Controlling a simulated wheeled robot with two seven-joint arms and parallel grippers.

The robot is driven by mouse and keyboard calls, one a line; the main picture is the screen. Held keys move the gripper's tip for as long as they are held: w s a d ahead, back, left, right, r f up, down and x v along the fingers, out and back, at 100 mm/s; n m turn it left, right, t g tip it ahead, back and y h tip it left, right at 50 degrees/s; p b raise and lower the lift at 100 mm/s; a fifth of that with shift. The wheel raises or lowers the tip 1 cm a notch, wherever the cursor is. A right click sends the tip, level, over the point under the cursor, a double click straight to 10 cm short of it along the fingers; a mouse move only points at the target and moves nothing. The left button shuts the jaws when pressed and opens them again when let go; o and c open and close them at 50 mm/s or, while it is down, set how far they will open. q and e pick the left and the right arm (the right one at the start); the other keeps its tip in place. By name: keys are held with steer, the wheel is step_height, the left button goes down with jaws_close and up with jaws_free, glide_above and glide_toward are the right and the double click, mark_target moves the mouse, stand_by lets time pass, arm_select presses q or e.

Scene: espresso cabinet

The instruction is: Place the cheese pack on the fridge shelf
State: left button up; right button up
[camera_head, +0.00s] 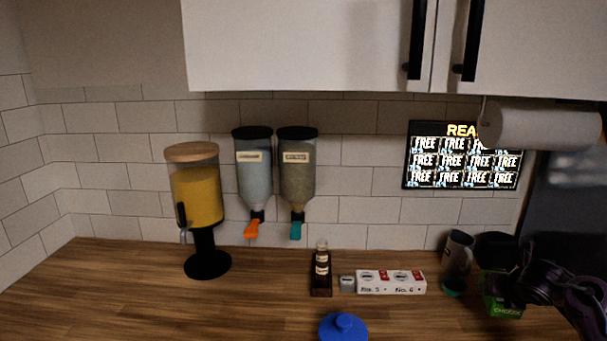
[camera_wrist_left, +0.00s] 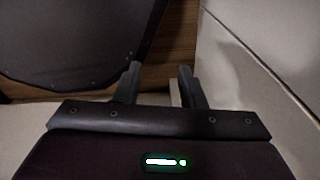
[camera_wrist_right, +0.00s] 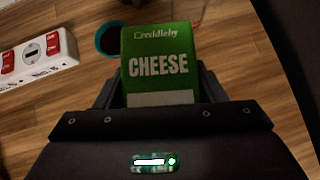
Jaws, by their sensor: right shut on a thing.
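The cheese pack is a green box with white "CHEESE" lettering, and it shows in the right wrist view (camera_wrist_right: 158,62) between my right gripper's fingers. My right gripper (camera_wrist_right: 158,92) is shut on it. In the head view the cheese pack (camera_head: 503,308) is at the right, over the counter, partly hidden by my dark right gripper (camera_head: 522,286). My left gripper (camera_wrist_left: 156,78) shows in the left wrist view with its fingers apart and nothing between them. It is not in the head view. No fridge shelf can be made out.
On the wooden counter (camera_head: 120,290) stand a yellow-filled dispenser (camera_head: 197,205), a small bottle (camera_head: 321,268), a white power strip (camera_head: 391,282), a dark mug (camera_head: 457,252) and a blue lid (camera_head: 343,328). Cabinets (camera_head: 300,45) and a paper roll (camera_head: 535,128) hang above. A dark panel (camera_head: 570,205) stands right.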

steer(key=shift+n+y, duration=0.7)
steer(key=shift+n, duration=0.2)
steer(key=a, duration=0.3)
steer(key=a+f, duration=0.1)
steer(key=a, duration=0.2)
steer(key=s+a+f, duration=0.1)
steer(key=a, duration=0.3)
steer(key=shift+f, duration=0.25)
steer(key=shift+n+y, duration=0.6)
steer(key=shift+n, duration=0.1)
steer(key=s+a, duration=0.1)
steer(key=a, duration=0.2)
steer(key=s+a, duration=0.2)
steer(key=a, duration=0.1)
steer(key=s+a+f, duration=0.1)
steer(key=a, duration=0.3)
steer(key=shift+s, duration=0.3)
steer(key=s+a, duration=0.2)
steer(key=s+a+r, duration=0.1)
steer(key=s+a, duration=0.1)
steer(key=shift+s+a, duration=0.3)
steer(key=shift+a, duration=0.05)
steer(key=s+a+r, duration=0.3)
steer(key=s, duration=0.5)
steer(key=shift+s+r, duration=0.2)
steer(key=shift+r, duration=0.15)
